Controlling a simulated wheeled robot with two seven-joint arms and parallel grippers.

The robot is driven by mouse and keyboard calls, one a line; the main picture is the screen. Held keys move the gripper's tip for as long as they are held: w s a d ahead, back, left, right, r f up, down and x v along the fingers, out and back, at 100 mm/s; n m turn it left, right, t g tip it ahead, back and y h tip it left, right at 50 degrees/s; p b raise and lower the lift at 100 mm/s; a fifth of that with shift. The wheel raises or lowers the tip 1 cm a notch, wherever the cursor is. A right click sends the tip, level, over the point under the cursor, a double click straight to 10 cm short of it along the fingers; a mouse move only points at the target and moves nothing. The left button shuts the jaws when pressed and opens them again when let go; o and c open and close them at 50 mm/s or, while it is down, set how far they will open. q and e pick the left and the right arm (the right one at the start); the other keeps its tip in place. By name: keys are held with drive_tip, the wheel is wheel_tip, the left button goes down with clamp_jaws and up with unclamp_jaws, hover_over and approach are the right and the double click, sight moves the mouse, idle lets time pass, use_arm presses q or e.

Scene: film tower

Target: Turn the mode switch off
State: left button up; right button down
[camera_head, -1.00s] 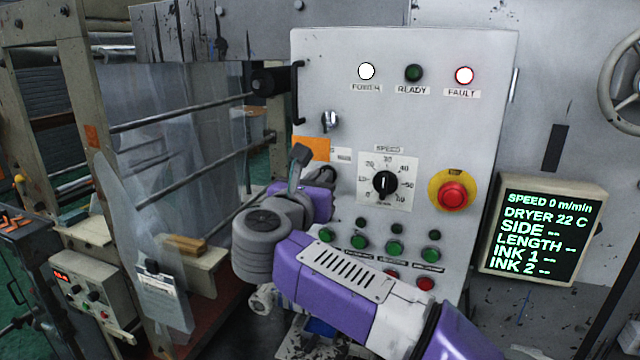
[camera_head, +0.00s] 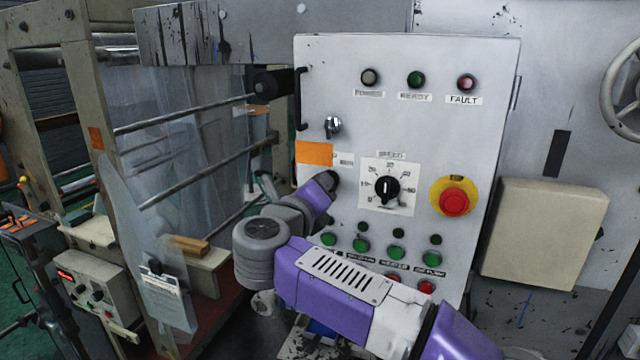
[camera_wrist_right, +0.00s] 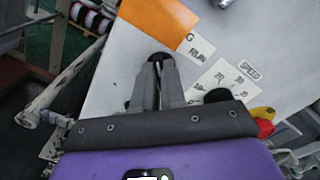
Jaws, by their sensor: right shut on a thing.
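The mode switch, a black knob (camera_wrist_right: 158,58), sits on the grey control cabinet (camera_head: 450,60) just left of the speed dial (camera_head: 386,188). In the right wrist view it lies between the two grey fingertips of my right gripper (camera_wrist_right: 160,68), which is shut on it. The fingers cover part of the knob, so its exact setting cannot be read. A "RUN" label (camera_wrist_right: 198,54) shows beside it, partly under an orange patch (camera_wrist_right: 160,18). In the head view my right gripper (camera_head: 329,181) reaches the panel from the lower left. My left gripper is not in view.
The power (camera_head: 371,77), ready (camera_head: 415,79) and fault (camera_head: 466,83) lamps are unlit. The display box (camera_head: 545,235) at right shows no text. A red stop button (camera_head: 453,202) and several green buttons are on the panel. A metal frame (camera_head: 85,130) stands at left.

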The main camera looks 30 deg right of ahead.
idle(0.6)
drive_tip(key=c, duration=1.2)
unclamp_jaws()
drive_tip(key=shift+a, duration=0.1)
drive_tip(key=b+v, duration=0.1)
drive_tip(key=v, duration=0.6)
drive_tip(key=shift+s+b, duration=0.2)
drive_tip(key=shift+b, duration=0.2)
drive_tip(key=shift+a+n, duration=0.1)
drive_tip(key=shift+n, duration=0.2)
